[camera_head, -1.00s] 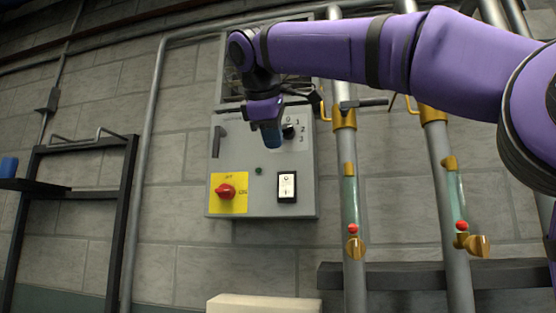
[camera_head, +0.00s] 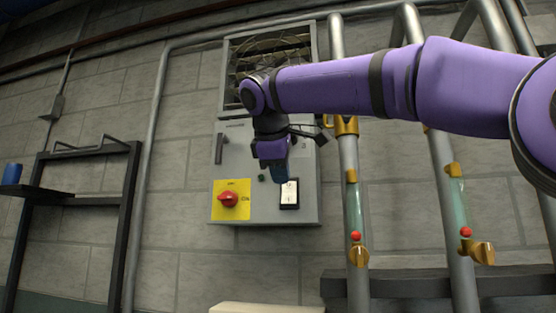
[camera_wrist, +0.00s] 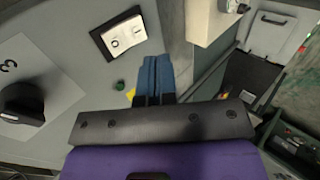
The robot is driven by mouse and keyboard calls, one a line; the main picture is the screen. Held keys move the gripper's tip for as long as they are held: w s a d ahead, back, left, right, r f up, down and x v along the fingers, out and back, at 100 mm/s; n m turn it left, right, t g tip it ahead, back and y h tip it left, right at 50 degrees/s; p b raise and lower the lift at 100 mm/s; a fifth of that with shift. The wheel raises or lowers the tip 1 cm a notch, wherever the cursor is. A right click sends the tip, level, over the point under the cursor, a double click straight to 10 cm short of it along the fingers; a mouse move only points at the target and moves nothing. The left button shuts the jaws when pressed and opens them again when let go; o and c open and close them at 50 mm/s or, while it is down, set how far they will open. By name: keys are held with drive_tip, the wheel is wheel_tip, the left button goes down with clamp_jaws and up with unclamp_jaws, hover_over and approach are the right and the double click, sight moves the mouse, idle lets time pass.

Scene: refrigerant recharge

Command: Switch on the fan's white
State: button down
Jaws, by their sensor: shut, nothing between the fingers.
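The white rocker switch (camera_head: 289,193) sits in a black frame at the lower right of the grey control box (camera_head: 240,165). In the wrist view the switch (camera_wrist: 123,34) shows "0" and "I" marks and lies just beyond the fingertips. My gripper (camera_head: 278,176) has blue fingers pressed together with nothing between them. It hangs in front of the box, just above and left of the switch in the head view. I cannot tell whether the fingertips touch the box. The fan (camera_head: 270,62) is behind a grille above the box, partly hidden by my arm.
A red rotary knob (camera_head: 229,199) on a yellow plate and a small green lamp (camera_head: 262,178) are left of the switch. A black dial (camera_wrist: 20,103) shows in the wrist view. Pipes with brass valves (camera_head: 358,255) stand right of the box.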

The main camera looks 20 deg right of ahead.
sight(289, 196)
drive_tip(key=w+d+f, duration=0.2)
drive_tip(key=w, duration=0.1)
drive_tip(key=w+d+f, duration=0.1)
drive_tip(key=shift+w+d+f, duration=0.1)
drive_tip(key=shift+w, duration=0.3)
drive_tip(key=shift+w+d, duration=0.3)
drive_tip(key=shift+w, duration=0.15)
drive_tip(key=shift+w+d+f, duration=0.1)
drive_tip(key=shift+w+d, duration=0.05)
drive_tip(key=shift+r, duration=0.8)
